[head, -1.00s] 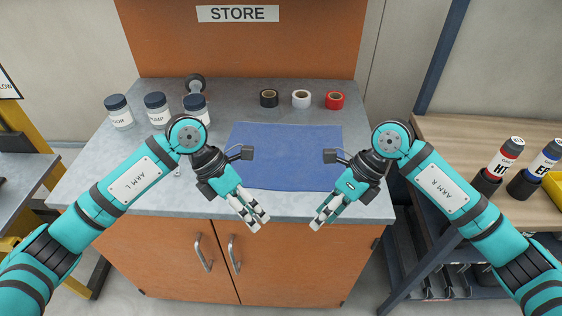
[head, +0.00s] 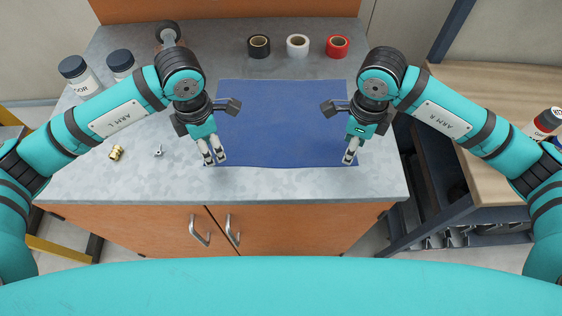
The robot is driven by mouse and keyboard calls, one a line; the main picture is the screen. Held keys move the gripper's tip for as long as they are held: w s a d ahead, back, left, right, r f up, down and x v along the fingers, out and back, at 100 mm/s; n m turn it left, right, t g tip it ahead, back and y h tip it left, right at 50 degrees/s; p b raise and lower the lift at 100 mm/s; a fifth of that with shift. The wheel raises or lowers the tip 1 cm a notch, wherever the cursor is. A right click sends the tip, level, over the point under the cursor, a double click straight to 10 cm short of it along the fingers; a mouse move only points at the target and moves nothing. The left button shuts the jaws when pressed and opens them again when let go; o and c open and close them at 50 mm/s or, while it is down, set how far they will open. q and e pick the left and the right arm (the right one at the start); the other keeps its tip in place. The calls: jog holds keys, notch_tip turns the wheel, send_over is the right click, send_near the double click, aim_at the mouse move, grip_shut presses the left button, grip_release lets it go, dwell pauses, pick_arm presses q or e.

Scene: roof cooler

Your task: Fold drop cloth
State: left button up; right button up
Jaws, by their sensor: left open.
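The drop cloth (head: 283,122) is a blue rectangle lying flat and unfolded on the grey metal counter top, its front edge slightly wavy. My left gripper (head: 216,160) is open, its fingers over the cloth's front left corner, partly hiding it. My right gripper (head: 349,160) is over the front right corner; its fingers overlap from this angle, so I cannot see any gap between them. Whether either set of fingertips touches the cloth is unclear.
Black (head: 259,46), white (head: 297,45) and red (head: 337,46) tape rolls stand behind the cloth. Jars (head: 82,80) stand at the back left. A brass fitting (head: 117,153) and a small metal piece (head: 158,151) lie left of the cloth. A wooden bench (head: 475,100) stands right.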

pick_arm(q)
jog(key=shift+f, duration=1.1)
pick_arm(e)
jog(key=shift+f, duration=1.1)
pick_arm(q)
jog(key=shift+f, duration=0.2)
pick_arm(e)
jog(key=shift+f, duration=0.2)
pick_arm(q)
jog(key=shift+c, duration=1.2)
pick_arm(e)
jog(key=shift+r, duration=0.1)
jog(key=shift+c, duration=1.2)
pick_arm(q)
jog(key=c, duration=0.7)
pick_arm(e)
grip_shut()
pick_arm(q)
jog(key=shift+s+f, duration=0.1)
grip_shut()
jog(key=shift+s+a+f, duration=0.1)
jog(key=shift+f, duration=0.05)
pick_arm(e)
jog(key=shift+s+d+f, duration=0.1)
jog(key=shift+s+f, duration=0.05)
jog(key=shift+f, duration=0.1)
